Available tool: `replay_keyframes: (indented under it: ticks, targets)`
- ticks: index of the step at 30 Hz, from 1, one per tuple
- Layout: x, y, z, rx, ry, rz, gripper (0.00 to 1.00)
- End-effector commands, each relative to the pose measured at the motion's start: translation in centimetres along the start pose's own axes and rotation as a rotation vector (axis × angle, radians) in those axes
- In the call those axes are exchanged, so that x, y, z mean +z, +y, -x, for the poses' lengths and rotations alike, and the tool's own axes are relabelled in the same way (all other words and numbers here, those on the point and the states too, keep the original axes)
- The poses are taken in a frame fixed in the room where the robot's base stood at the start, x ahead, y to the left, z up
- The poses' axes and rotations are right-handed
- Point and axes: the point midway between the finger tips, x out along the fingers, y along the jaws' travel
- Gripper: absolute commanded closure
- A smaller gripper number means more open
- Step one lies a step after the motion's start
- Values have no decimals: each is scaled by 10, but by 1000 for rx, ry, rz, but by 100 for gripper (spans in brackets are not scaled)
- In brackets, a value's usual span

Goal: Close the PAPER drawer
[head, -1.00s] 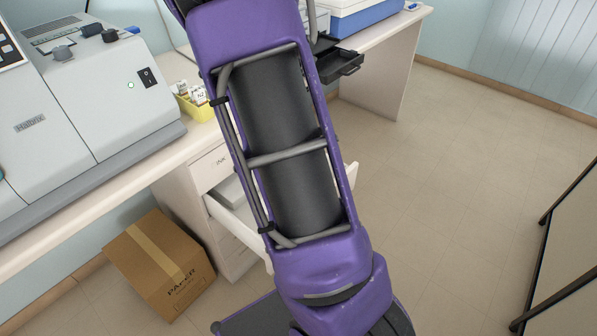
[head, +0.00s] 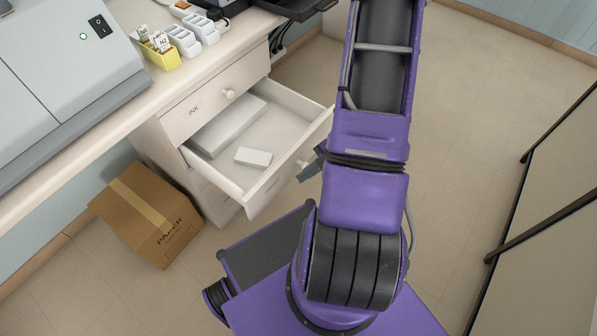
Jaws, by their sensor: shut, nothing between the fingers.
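An open white drawer (head: 246,190) juts out of the cabinet under the worktop, directly below the shut drawer marked INK (head: 193,111). A long white block (head: 228,126) and a small white block (head: 253,157) lie inside it. No label shows on the open drawer, so I cannot read whether it is the PAPER one. My gripper (head: 304,174) shows partly as a dark grey shape just outside the drawer's front, near its knob. It is shut and empty. My purple arm hides the rest of it, and I cannot tell whether it touches the front.
A cardboard box (head: 150,215) marked PAPER stands on the floor left of the cabinet. A grey machine (head: 70,70), a yellow holder (head: 163,57) and white racks (head: 190,38) stand on the worktop. A black tray (head: 290,8) juts out above.

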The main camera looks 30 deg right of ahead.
Motion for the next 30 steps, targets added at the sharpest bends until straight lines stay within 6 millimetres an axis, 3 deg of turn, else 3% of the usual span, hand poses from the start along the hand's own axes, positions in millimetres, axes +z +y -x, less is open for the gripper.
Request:
replay_keyframes:
  ticks: [12,19,30]
  targets:
    - [1,1,-88,-3,0,2,100]
    - [1,29,-98,-2,-2,2,100]
    - [1,35,-101,-2,-3,0,100]
